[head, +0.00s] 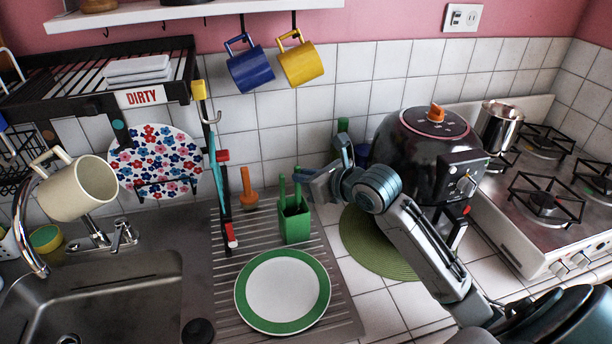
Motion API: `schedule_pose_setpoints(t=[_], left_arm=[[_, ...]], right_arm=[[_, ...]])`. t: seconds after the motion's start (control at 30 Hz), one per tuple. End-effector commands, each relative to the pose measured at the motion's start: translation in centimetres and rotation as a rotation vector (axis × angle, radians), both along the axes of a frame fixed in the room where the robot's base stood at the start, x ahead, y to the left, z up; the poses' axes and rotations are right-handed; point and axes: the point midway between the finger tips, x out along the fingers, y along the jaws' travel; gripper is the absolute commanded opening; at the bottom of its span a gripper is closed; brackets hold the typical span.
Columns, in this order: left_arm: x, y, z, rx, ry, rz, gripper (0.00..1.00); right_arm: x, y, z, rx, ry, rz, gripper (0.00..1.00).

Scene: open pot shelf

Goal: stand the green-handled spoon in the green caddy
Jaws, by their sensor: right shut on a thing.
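The green caddy (294,222) stands upright on the ribbed drainboard, behind a green-rimmed plate. Two thin green uprights rise at its mouth; the right one (297,187) looks like the handle of the green-handled spoon. My right gripper (304,174) reaches in from the right, just above the caddy's mouth, with its tips at this handle. It is shut on it, though the contact is small and partly covered by the fingers. The spoon's lower end is not visible; I cannot tell how deep it sits. My left gripper is not in view.
The plate (282,291) lies close in front of the caddy. An orange-handled tool (249,190) and a tall upright rack (222,200) are to its left. A dark cooker (415,150) stands right, behind my arm, near a green mat (375,245). Blue (250,69) and yellow (301,64) mugs hang above.

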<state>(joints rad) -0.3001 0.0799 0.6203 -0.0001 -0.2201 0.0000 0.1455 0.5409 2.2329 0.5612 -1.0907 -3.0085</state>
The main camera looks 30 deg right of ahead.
Motion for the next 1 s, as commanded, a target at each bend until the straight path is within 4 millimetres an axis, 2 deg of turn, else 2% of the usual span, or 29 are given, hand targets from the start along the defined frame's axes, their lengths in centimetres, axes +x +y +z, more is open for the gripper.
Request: schedule_pose_setpoints(t=[0.33,0.37,0.4,0.5,0.83,1.0], left_arm=[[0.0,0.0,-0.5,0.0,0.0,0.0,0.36],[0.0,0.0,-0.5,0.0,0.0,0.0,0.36],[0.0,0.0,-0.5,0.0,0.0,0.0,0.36],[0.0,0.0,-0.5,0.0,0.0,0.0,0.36],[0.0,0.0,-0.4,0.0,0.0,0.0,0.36],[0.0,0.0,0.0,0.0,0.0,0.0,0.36]], right_arm=[[0.0,0.0,-0.5,0.0,0.0,0.0,0.0],[0.0,0.0,-0.5,0.0,0.0,0.0,0.15],[0.0,0.0,-0.5,0.0,0.0,0.0,0.22],[0.0,0.0,-0.5,0.0,0.0,0.0,0.38],[-0.2,-0.1,-0.4,-0.002,0.001,-0.001,0.38],[-1.4,-0.5,0.2,-0.006,0.001,-0.001,0.38]])
